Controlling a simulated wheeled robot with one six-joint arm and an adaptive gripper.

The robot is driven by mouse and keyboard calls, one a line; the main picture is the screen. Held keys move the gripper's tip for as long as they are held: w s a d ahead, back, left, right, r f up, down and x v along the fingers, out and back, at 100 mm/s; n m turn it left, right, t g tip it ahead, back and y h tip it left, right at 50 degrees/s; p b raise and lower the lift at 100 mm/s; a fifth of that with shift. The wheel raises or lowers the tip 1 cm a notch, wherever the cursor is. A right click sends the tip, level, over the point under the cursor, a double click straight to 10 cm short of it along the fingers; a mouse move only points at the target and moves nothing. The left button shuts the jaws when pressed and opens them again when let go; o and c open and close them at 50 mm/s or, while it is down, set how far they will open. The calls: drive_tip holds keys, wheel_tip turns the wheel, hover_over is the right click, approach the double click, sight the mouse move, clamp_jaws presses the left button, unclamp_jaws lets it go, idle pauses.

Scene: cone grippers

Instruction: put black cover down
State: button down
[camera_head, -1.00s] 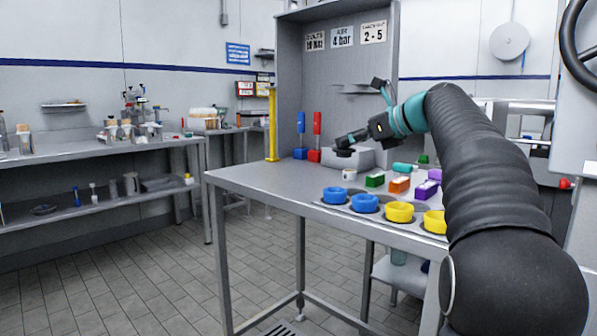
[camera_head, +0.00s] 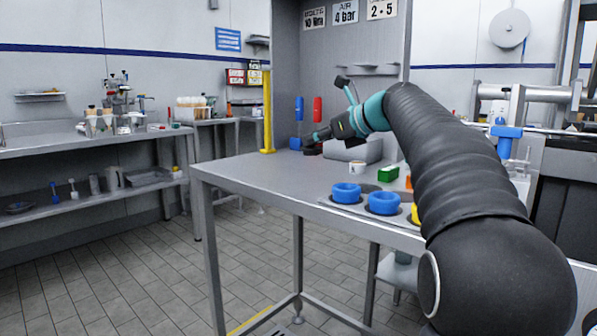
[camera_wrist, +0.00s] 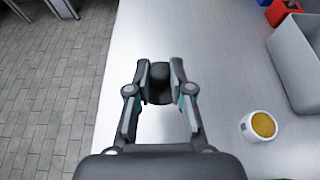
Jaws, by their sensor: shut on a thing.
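The black cover (camera_wrist: 159,88) is between the two fingertips of my gripper (camera_wrist: 160,78) in the wrist view. My gripper is shut on it. In the head view my gripper (camera_head: 317,138) reaches over the grey table, with the dark cover (camera_head: 312,150) at its tip. The cover looks a little above the tabletop; I cannot tell the exact gap. A white cup with an orange-yellow top (camera_wrist: 262,126) stands on the table to the right of the gripper. It also shows in the head view (camera_head: 357,167).
The tabletop (camera_head: 260,175) is bare to the left and in front of the gripper. A grey box (camera_wrist: 300,65) and a red block (camera_wrist: 283,12) stand at the right. Blue rings (camera_head: 383,203) sit near the front edge. A yellow post (camera_head: 267,112) stands at the back left.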

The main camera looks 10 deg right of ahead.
drive_tip(key=a+f, duration=0.1)
drive_tip(key=w+a, duration=0.1)
drive_tip(key=a+f, duration=0.1)
drive_tip(key=a, duration=0.1)
drive_tip(key=shift+w+f+b, duration=0.2)
drive_tip(key=shift+f+b, duration=0.1)
drive_tip(key=shift+b, duration=0.05)
drive_tip(key=shift+f+b, duration=0.8)
drive_tip(key=shift+f, duration=1.2)
drive_tip(key=shift+f, duration=0.15)
drive_tip(key=c, duration=1)
unclamp_jaws()
drive_tip(key=shift+c, duration=0.2)
drive_tip(key=p+v, duration=0.1)
drive_tip(key=v, duration=1.1)
drive_tip(key=shift+d, duration=0.1)
